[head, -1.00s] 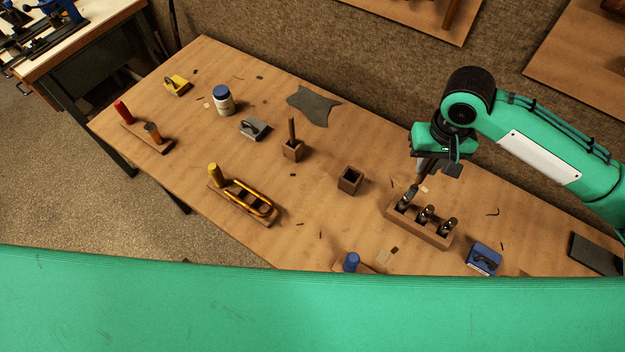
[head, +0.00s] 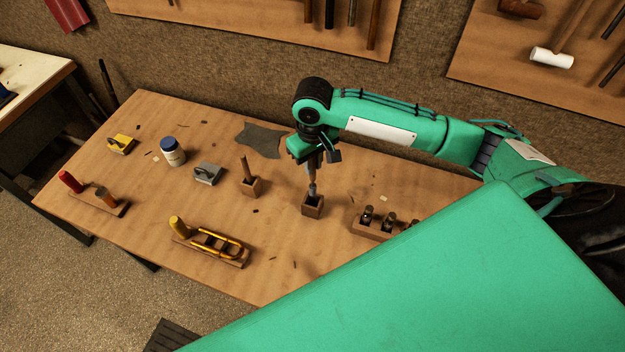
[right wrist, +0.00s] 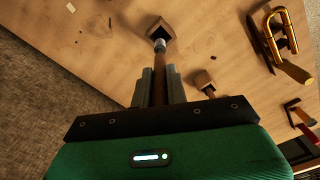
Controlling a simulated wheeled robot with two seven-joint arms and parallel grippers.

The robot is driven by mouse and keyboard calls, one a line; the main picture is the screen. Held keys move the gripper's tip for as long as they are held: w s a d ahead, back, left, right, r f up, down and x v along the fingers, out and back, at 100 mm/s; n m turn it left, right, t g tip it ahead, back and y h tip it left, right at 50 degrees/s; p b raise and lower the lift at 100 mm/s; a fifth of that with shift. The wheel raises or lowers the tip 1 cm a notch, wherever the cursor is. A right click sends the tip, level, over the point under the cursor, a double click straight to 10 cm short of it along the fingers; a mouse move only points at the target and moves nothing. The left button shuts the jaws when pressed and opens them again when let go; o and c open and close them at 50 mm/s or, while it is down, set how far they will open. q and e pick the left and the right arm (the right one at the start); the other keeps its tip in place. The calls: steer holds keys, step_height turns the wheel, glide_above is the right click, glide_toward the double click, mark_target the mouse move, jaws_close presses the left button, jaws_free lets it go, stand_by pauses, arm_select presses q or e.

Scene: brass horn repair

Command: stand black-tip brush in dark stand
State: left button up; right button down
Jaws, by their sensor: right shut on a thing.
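My right gripper (head: 312,163) is shut on a brush (head: 312,189), which hangs tip-down and nearly upright. In the right wrist view the fingers (right wrist: 159,75) clasp its brown handle (right wrist: 160,92), with a grey metal collar (right wrist: 159,44) near the far end. The dark stand (head: 313,208) is a small square open-topped box right below the brush; it also shows in the right wrist view (right wrist: 165,27). The tip is at the stand's opening; I cannot tell how far inside it is. The tip's colour is hidden. My left gripper is not in view.
A similar box (head: 251,188) holding a wooden stick stands left of the dark stand. A rack (head: 366,229) with several dark-topped tools is on the right, partly hidden by my green arm. A rack with a brass tube (head: 222,245) lies in front left. A grey cloth (head: 262,140) lies behind.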

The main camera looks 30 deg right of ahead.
mark_target(313, 179)
step_height(313, 179, down, 9)
steer(key=shift+r+p, duration=0.2)
steer(key=shift+p, duration=0.5)
steer(key=shift+f, duration=0.1)
steer(key=c, duration=1.4)
jaws_free()
step_height(313, 179, up, 11)
steer(key=b, duration=0.3)
steer(key=shift+r, duration=0.65)
